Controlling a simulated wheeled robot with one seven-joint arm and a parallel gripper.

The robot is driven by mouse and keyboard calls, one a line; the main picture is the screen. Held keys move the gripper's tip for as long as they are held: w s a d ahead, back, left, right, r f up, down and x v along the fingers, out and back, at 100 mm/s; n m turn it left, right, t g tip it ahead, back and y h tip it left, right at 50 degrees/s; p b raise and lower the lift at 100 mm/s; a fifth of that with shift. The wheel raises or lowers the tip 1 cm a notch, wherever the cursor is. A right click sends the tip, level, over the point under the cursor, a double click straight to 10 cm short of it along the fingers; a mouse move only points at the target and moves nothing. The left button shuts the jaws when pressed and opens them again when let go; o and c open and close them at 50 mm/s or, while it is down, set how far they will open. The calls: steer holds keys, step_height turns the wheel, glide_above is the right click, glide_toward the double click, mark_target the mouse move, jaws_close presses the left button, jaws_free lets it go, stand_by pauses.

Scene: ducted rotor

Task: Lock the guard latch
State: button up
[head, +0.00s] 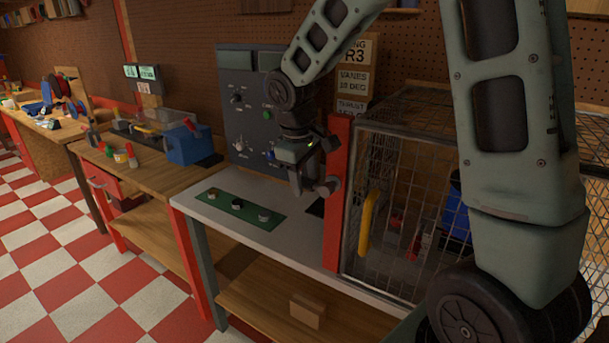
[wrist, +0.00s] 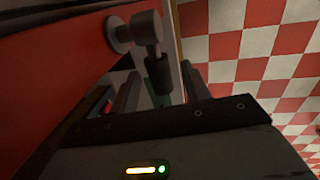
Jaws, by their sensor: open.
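The guard is a wire mesh cage (head: 400,190) with a yellow handle (head: 368,222), at the right in the head view. A red post (head: 337,205) stands at its left edge; a red surface (wrist: 60,60) fills the left of the wrist view. On that surface is the latch (wrist: 146,28), a grey round pivot and arm with a dark grip hanging down. My gripper (head: 311,186) is open beside the post. In the wrist view my gripper (wrist: 163,92) has its fingers on either side of the dark grip. I cannot tell whether they touch it.
A grey control panel (head: 250,110) stands behind my gripper. The bench top (head: 225,220) holds a green strip (head: 238,204) with small round parts. A wooden block (head: 307,310) lies on the lower shelf. Checkered floor (head: 85,270) is clear at the left.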

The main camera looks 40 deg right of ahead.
jaws_close()
